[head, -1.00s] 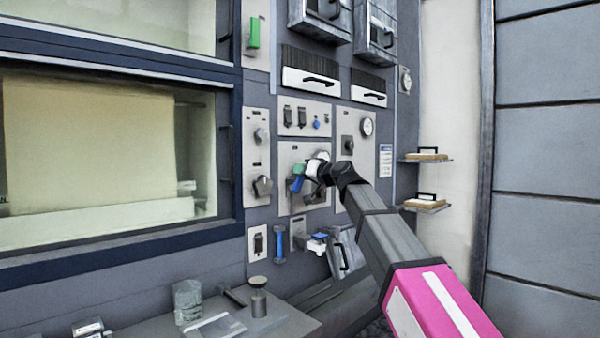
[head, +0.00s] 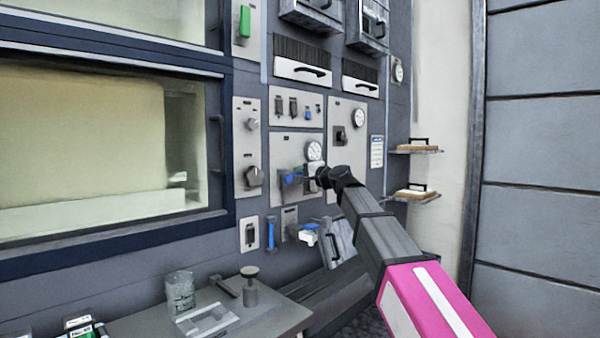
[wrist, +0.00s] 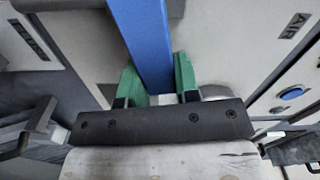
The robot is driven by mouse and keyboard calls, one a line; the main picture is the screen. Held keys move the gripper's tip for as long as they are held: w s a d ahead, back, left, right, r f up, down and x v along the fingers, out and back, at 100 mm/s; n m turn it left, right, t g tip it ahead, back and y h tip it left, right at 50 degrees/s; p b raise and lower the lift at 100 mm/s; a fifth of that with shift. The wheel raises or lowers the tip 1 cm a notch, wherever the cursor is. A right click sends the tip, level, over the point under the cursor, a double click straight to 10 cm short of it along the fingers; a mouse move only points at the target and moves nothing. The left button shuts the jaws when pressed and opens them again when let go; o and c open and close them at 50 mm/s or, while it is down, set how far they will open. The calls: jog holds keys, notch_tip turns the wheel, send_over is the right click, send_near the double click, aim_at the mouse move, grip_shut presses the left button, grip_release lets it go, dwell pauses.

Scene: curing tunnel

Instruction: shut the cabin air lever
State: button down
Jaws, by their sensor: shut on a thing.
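The blue lever (head: 292,178) is on a pale panel (head: 284,145) in the middle of the dark wall, below a round dial. In the head view its handle lies close to level. In the wrist view the blue handle (wrist: 142,45) runs up from between the green fingertips of my gripper (wrist: 154,85), which is shut on it. My gripper (head: 308,176) is small in the head view, and my arm hides part of the lever's right side. A label reading AIR shows at the right in the wrist view.
A panel with knobs (head: 247,105) is left of the lever, and switches sit above. Below are a blue upright handle (head: 271,233) and a blue-and-white fitting (head: 309,233). A bench (head: 275,318) with a glass jar (head: 180,292) stands in front. Two small shelves are at the right.

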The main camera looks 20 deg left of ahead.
jog(key=shift+f+m, duration=0.6)
jog(key=shift+m, duration=0.4)
jog(key=c, duration=0.8)
grip_release()
jog(key=shift+c, duration=0.2)
jog(key=shift+d, duration=0.1)
jog(key=v, duration=1)
jog(key=shift+s+d, duration=0.2)
jog(key=shift+d, duration=0.1)
jog(key=shift+f, duration=0.1)
